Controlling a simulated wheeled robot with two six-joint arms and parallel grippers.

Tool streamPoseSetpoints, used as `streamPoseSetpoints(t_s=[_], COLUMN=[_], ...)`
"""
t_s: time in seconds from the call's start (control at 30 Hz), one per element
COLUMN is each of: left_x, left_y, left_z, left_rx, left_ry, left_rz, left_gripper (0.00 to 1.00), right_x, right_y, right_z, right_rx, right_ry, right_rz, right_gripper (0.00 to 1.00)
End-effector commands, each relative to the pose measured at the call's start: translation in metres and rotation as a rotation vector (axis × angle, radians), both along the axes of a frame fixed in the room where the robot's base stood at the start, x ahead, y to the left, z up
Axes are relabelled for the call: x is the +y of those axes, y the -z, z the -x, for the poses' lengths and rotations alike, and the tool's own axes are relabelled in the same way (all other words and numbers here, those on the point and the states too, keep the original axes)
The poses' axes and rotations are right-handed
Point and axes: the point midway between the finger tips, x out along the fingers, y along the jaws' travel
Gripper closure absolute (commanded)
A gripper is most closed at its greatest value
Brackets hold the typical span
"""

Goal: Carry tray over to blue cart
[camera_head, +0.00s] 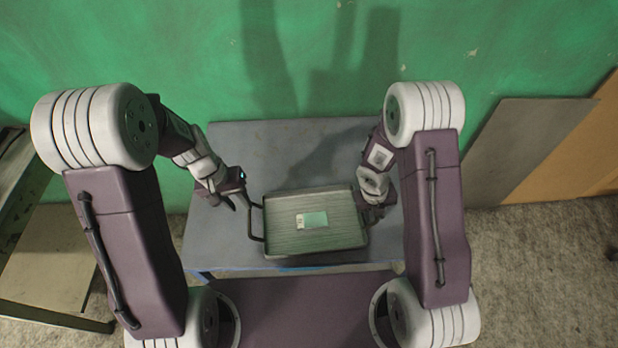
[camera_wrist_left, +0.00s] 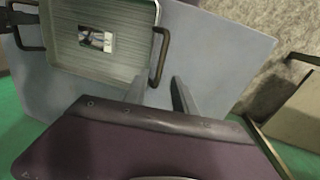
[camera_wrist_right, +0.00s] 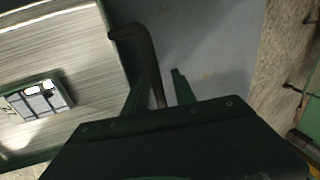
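A ribbed metal tray (camera_head: 283,247) with a dark handle at each end lies flat on a blue-grey tabletop (camera_head: 240,140) with a blue front edge. A small pale green and white label or card (camera_head: 312,220) is in the tray. My left gripper (camera_head: 240,203) is open at the tray's left handle; in the left wrist view the handle (camera_wrist_left: 163,45) reaches just between the fingertips. My right gripper (camera_wrist_right: 155,85) is open at the right handle (camera_wrist_right: 148,55), which runs between its spread fingers. In the head view the right fingers are mostly hidden by the wrist.
A green wall (camera_head: 330,60) stands close behind the table. A grey panel (camera_head: 525,145) and a brown board (camera_head: 585,160) lean at the right. A dark-framed shelf or table (camera_head: 50,265) stands at the left. The tabletop behind the tray is clear.

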Motion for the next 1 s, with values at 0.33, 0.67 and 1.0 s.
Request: streamPoseSetpoints(t_s=[0.33,0.67,1.0], left_x=[0.008,0.008,0.008], left_y=[-0.040,-0.040,-0.040], left_z=[0.001,0.001,0.001], left_rx=[0.000,0.001,0.000], left_ry=[0.000,0.000,0.000], left_rz=[0.000,0.000,0.000], left_gripper=[0.68,0.68,0.68], right_x=[0.000,0.010,0.023], right_y=[0.000,-0.048,-0.112], right_z=[0.000,-0.002,0.001], right_rx=[0.000,-0.009,-0.002], right_ry=[0.000,0.000,0.000], right_rz=[0.000,0.001,0.000], right_gripper=[0.68,0.68,0.68])
